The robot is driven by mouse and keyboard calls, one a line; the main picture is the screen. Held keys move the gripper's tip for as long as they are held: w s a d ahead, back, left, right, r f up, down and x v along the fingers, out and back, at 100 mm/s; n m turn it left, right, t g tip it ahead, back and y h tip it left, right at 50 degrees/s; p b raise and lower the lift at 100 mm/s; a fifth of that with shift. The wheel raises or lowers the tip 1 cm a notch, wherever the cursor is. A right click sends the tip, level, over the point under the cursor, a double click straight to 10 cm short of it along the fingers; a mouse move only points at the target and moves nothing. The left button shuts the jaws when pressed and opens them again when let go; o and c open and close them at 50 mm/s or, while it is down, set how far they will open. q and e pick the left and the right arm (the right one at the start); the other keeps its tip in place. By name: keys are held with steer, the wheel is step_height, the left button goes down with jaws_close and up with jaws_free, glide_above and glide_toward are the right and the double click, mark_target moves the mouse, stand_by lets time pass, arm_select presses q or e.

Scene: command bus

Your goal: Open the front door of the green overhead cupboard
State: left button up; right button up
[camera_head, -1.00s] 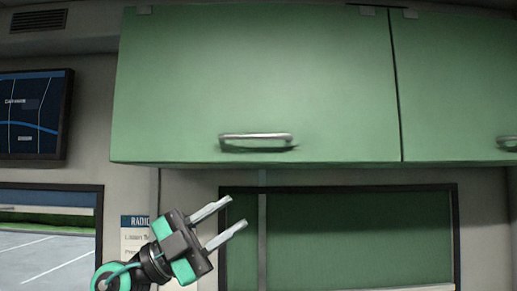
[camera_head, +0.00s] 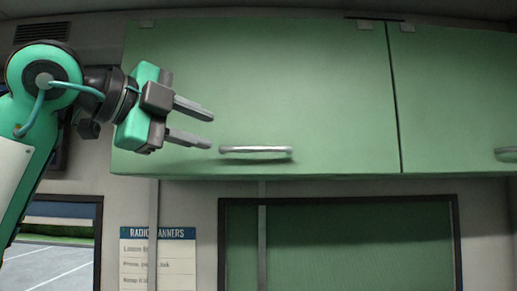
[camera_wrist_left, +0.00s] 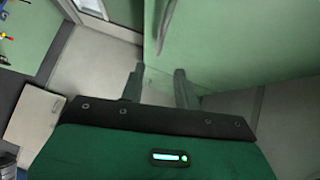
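The green overhead cupboard's front door (camera_head: 300,85) is shut, with a silver bar handle (camera_head: 256,150) low on it, left of its middle. My left gripper (camera_head: 212,128) is in front of the door's lower left part, just left of the handle and apart from it in the picture. Its two fingers point right toward the handle, are spread, and hold nothing. My right gripper is not in view.
A second green cupboard door (camera_head: 455,90) with its own handle (camera_head: 506,154) adjoins on the right. A window (camera_head: 60,240) is at the lower left. The space right of the handle is clear.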

mark_target(255, 148)
arm_select(q)
steer(key=p+x, duration=0.6)
steer(key=x, duration=0.6)
steer(key=shift+w+d+p, duration=0.3)
steer(key=shift+w+d+f, duration=0.15)
steer(key=shift+w+d, duration=0.15)
steer(key=shift+d, duration=0.05)
jaws_close()
